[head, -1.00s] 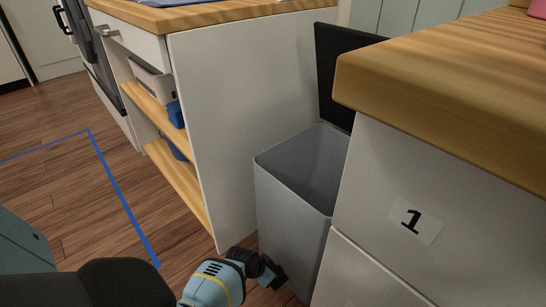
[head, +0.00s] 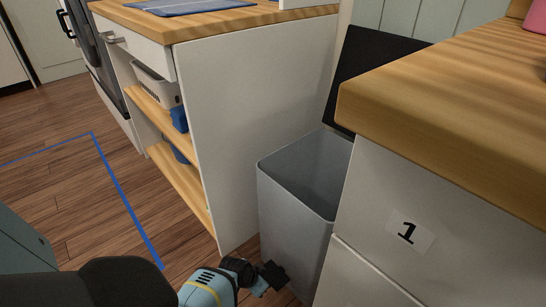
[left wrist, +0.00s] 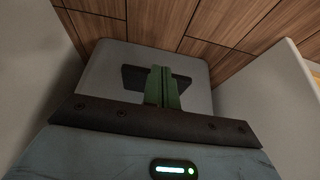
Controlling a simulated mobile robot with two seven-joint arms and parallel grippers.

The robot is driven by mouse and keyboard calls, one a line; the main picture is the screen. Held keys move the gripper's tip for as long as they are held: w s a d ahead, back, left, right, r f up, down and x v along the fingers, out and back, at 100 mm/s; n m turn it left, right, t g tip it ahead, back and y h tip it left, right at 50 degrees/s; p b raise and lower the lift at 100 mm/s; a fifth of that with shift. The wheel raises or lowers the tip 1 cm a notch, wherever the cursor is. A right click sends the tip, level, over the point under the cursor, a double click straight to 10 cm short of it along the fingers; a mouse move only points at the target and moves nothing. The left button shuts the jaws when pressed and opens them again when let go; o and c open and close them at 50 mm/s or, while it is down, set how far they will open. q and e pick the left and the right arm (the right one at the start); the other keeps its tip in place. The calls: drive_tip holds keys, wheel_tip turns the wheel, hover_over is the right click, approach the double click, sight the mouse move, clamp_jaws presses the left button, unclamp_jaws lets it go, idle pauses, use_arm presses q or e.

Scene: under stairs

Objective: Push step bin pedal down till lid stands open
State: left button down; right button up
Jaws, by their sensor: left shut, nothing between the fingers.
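The grey step bin (head: 285,225) stands between two white cabinets. Its dark lid (head: 375,70) stands up, tilted back behind the open mouth; the counter corner covers part of it. In the head view my left gripper (head: 272,277) is low at the foot of the bin's front. In the left wrist view the bin's grey body (left wrist: 100,65) lies ahead. My shut, empty green fingers (left wrist: 163,82) overlap the dark pedal (left wrist: 133,78), whose sides show left and right of them. Exact contact is hidden. My right gripper is not in view.
A wooden-topped cabinet with open shelves (head: 180,195) stands left of the bin. A wooden counter (head: 450,110) over white drawers marked "1" is close on the right. Wooden floor with a blue tape line (head: 125,205) is clear at left.

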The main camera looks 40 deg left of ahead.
use_arm(q)
drive_tip(key=p+v, duration=0.4)
drive_tip(key=v, duration=0.3)
drive_tip(key=shift+s+r+p, duration=0.15)
drive_tip(key=shift+r+p, duration=0.1)
drive_tip(key=shift+p, duration=0.1)
